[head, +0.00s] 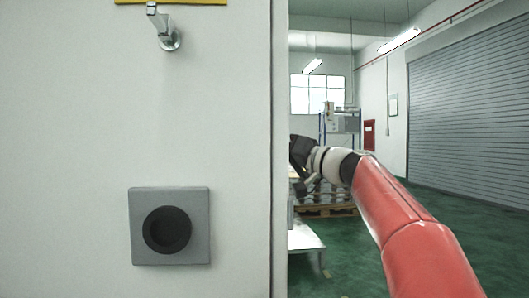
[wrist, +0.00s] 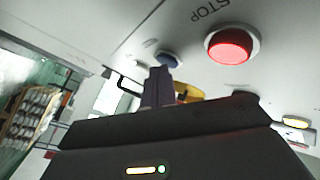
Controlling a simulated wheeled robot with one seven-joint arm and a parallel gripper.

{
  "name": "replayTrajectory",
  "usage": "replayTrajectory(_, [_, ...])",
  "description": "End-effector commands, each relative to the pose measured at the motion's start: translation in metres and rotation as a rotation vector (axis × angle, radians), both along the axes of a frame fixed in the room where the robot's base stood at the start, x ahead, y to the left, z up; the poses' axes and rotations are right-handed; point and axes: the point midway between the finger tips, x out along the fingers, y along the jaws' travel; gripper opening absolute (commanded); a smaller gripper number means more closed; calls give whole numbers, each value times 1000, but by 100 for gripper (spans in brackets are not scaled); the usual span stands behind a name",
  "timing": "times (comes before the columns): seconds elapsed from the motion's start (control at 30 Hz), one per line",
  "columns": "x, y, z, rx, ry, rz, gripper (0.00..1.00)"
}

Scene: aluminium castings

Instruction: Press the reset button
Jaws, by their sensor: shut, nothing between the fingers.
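In the wrist view a pale panel (wrist: 125,50) fills the upper part, tilted. A blue button (wrist: 170,58) sits on it, with a small label beside it too small to read; no reset label is legible. A lit red button (wrist: 230,45) with a pale ring is to its right, by the word STOP. My gripper (wrist: 158,72) is shut and empty, its fingertips at the blue button's lower edge in the picture. I cannot tell whether they touch it. In the head view the gripper's dark body (head: 300,152) shows at the wall edge; its fingertips are hidden.
A white wall (head: 70,130) fills the head view's left, bearing a grey box with a black round knob (head: 167,230) and a metal handle (head: 166,28). Green floor is open at right.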

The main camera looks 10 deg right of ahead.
Motion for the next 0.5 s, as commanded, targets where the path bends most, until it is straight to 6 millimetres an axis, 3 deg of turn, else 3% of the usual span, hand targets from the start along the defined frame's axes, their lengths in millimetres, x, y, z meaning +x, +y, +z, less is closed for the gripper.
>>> replayTrajectory(0.5, [0,-7,0,1,0,2,0])
